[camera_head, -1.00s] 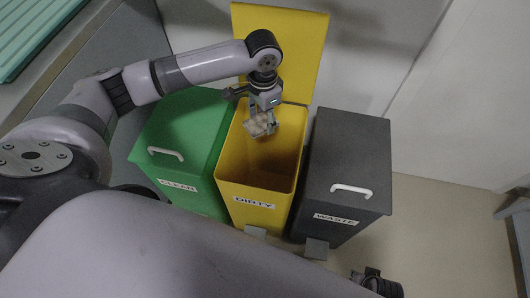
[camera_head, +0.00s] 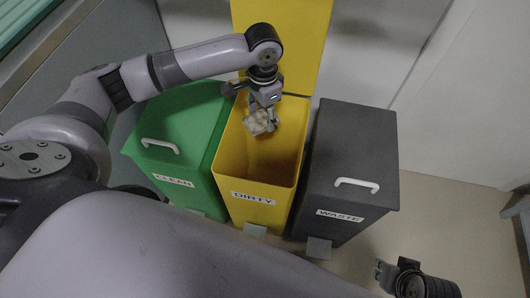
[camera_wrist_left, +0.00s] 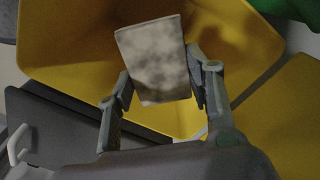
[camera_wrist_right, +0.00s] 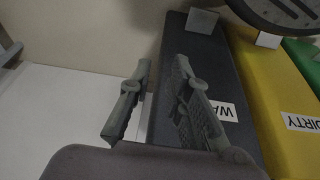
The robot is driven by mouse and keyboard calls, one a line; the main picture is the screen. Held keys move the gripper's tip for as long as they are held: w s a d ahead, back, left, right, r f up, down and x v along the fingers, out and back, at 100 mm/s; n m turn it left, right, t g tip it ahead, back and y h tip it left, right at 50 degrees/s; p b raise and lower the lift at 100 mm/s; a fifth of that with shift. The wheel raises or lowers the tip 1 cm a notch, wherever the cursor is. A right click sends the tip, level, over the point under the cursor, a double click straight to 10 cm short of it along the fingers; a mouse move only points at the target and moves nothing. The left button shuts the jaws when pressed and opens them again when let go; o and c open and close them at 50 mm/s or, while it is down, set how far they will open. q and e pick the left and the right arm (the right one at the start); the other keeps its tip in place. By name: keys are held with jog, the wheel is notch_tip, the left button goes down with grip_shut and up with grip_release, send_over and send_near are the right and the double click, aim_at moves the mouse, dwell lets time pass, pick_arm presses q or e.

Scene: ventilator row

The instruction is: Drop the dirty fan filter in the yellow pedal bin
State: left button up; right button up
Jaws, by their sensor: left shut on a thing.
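The yellow pedal bin (camera_head: 262,190), labelled DIRTY, stands in the middle of the row with its lid raised. The dirty fan filter (camera_head: 257,122) is a pale, grey-stained square pad. My left gripper (camera_head: 264,112) is shut on it and holds it over the open mouth of the yellow bin. In the left wrist view the filter (camera_wrist_left: 155,60) sits between both fingers, with the yellow bin's inner walls behind it. My right gripper (camera_wrist_right: 160,100) is open and empty, beside the front of the grey bin.
A green bin (camera_head: 180,140) labelled CLEAN stands to the left, lid shut. A grey bin (camera_head: 350,155) labelled WASTE stands to the right, lid shut. A pale wall (camera_head: 460,90) rises behind. Open floor (camera_head: 450,215) lies to the right.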

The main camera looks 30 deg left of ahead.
pick_arm(q)
jog(key=shift+f, duration=0.25)
jog(key=shift+f+b, duration=0.3)
jog(key=shift+b, duration=0.3)
jog(key=shift+f+b, duration=0.55)
jog(key=shift+b, duration=0.4)
jog(key=shift+f, duration=0.1)
pick_arm(e)
jog(key=w+t, duration=0.1)
jog(key=w+a+r+t, duration=0.1)
jog(key=w, duration=0.1)
jog(key=w+r+t, duration=0.1)
jog(key=shift+w+a+y, duration=0.2)
jog(key=shift+w+y, duration=0.05)
jog(key=shift+y, duration=0.05)
pick_arm(q)
jog(key=o, duration=1)
